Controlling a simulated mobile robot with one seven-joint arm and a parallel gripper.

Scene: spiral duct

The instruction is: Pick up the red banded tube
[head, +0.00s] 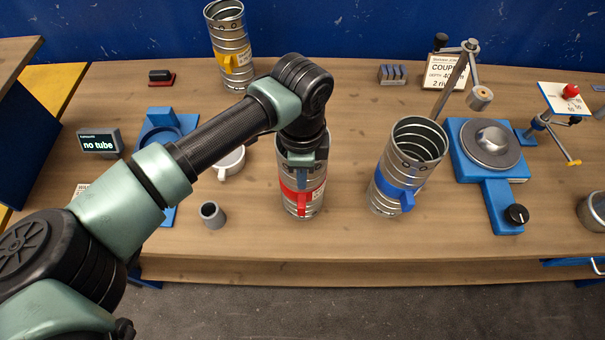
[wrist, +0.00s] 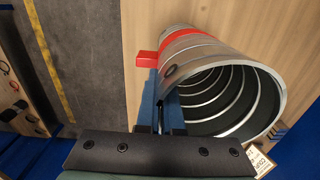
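The red banded tube (head: 315,203) is a ribbed metal spiral duct with a red band and a red tab. It stands upright on the bench near the front edge, left of the blue banded tube (head: 385,192). My gripper (head: 303,172) points down at its near upper wall, above the red tab. In the wrist view the tube (wrist: 225,65) has its open end towards me. My gripper's blue fingers (wrist: 162,105) sit close together at the rim, one outside the wall and one seemingly inside. Whether they press on the wall I cannot tell. My arm hides part of the rim.
A yellow banded tube (head: 229,45) stands at the back. A white mug (head: 230,163) and a small grey cup (head: 212,214) are left of the red banded tube. A blue fixture with a round plate (head: 489,147) is at the right. Bench front is clear between the tubes.

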